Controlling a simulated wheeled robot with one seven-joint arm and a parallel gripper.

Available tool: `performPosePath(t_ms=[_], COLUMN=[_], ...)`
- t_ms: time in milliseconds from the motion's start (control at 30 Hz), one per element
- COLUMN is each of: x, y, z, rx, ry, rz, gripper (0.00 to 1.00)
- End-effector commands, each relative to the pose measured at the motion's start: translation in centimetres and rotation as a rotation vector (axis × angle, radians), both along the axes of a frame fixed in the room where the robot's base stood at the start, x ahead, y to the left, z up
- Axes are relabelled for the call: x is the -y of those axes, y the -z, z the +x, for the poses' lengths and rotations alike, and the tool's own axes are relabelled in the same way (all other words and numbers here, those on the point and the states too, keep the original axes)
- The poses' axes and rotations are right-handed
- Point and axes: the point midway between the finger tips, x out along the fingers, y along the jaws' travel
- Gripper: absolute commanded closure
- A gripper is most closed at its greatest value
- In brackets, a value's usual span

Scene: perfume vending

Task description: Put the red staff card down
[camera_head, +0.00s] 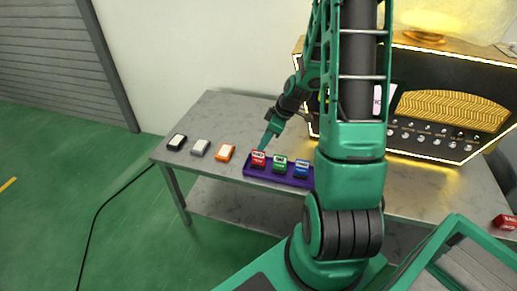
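The red staff card (258,158) stands at the left end of a purple holder (248,173) on the grey table. A green card (280,162) and a blue card (301,168) stand to its right in the same holder. My gripper (265,145) points down at the top of the red card, touching it or just above it. The fingers look like one narrow green shape, so I cannot tell whether they are open or shut on the card. My arm covers the holder's right end.
A black-and-white item (177,142), a grey one (200,147) and an orange one (225,152) lie left of the holder on the table (225,106). A lit gold-and-black vending machine (440,115) stands behind at right. A red box (505,222) sits at the far right.

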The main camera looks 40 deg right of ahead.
Motion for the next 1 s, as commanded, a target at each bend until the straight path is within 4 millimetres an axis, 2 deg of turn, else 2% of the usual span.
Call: performPosePath(t_ms=[267, 433, 667, 800, 1000], x=[0.5, 0.2, -0.6, -1.2, -2.5], y=[-2.1, -4.7, -10.5, -13.7, -17.5], z=[-0.8, -2.6, -8.5, -12.6, -18.9], rx=[-0.005, -0.065, -0.205, -0.272, -0.346], ry=[0.007, 0.085, 0.348, 0.537, 0.831], rz=[-0.003, -0.022, -0.064, -0.077, -0.071], gripper=[0.75, 0.75, 0.75, 0.75, 0.75])
